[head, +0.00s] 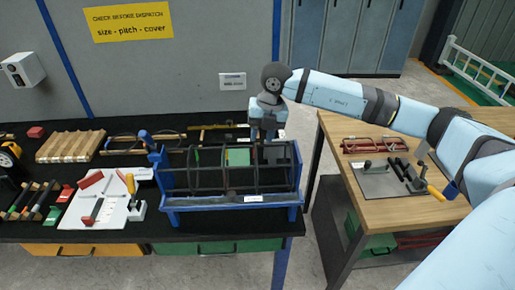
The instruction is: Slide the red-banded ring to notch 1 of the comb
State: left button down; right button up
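A dark rebar cage (215,180) lies lengthwise in a blue stand (190,206) on the black bench, in the middle of the head view. Several dark rings cross its long bars. I cannot make out a red band on any ring, nor the comb's notches, at this size. My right gripper (264,137) points down at the cage's top near its right end. Its fingertips are dark against the bars, so I cannot tell whether they touch a ring or how far apart they are. My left gripper is not in view.
A wooden slatted rack (70,146) and a white board (102,212) with tools stand left of the cage. A green panel (238,157) shows through the bars. A wooden table (440,205) on the right holds a grey plate (385,183). A gap separates bench and table.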

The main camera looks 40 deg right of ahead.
aim_at(256, 155)
jog(key=f, duration=0.4)
jog(key=a+f+p, duration=0.1)
jog(key=f, duration=0.1)
jog(key=shift+w+a+f, duration=0.1)
jog(key=shift+w+f, duration=0.05)
jog(key=shift+w, duration=0.15)
jog(key=shift+c, duration=0.2)
grip_shut()
